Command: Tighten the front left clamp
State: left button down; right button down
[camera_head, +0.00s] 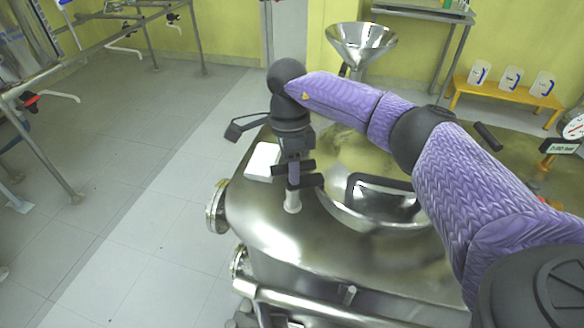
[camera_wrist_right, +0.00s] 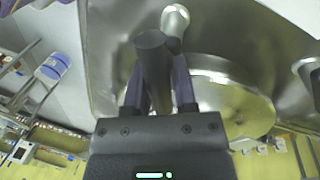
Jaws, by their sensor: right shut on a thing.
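The front left clamp shows as a dark bar-shaped handle (camera_head: 309,181) by a pale metal post (camera_head: 292,202), near the front left of the steel reactor top (camera_head: 262,215). My right gripper (camera_head: 294,180) points down over the post, its purple fingers shut on the dark handle. In the right wrist view the thick dark handle (camera_wrist_right: 152,55) lies between the two fingers (camera_wrist_right: 157,90), with the rounded metal post (camera_wrist_right: 175,20) just beyond. The fingertips are partly hidden by the handle. My left gripper is not in view.
A round lid (camera_head: 340,212) with a bar handle (camera_head: 385,183) lies right of the clamp. Another dark handle (camera_head: 487,136) stands farther right, beyond my arm. A steel funnel (camera_head: 361,42) rises at the back.

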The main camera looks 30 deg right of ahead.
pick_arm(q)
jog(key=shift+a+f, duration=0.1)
pick_arm(e)
jog(key=shift+n, duration=0.6)
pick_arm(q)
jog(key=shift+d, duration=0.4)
pick_arm(e)
jog(key=shift+c, duration=2.1)
grip_release()
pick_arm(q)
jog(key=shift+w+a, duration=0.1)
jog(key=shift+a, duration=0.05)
pick_arm(e)
jog(key=shift+w+r, duration=0.1)
jog(key=shift+r, duration=0.15)
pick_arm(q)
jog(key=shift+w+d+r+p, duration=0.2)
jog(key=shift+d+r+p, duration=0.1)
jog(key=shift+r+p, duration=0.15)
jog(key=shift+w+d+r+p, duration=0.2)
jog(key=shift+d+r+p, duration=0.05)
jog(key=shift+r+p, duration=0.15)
pick_arm(e)
notch_tip(320, 180, up, 9)
jog(key=w, duration=0.1)
jog(key=shift+w+d, duration=0.2)
jog(key=shift+w, duration=0.2)
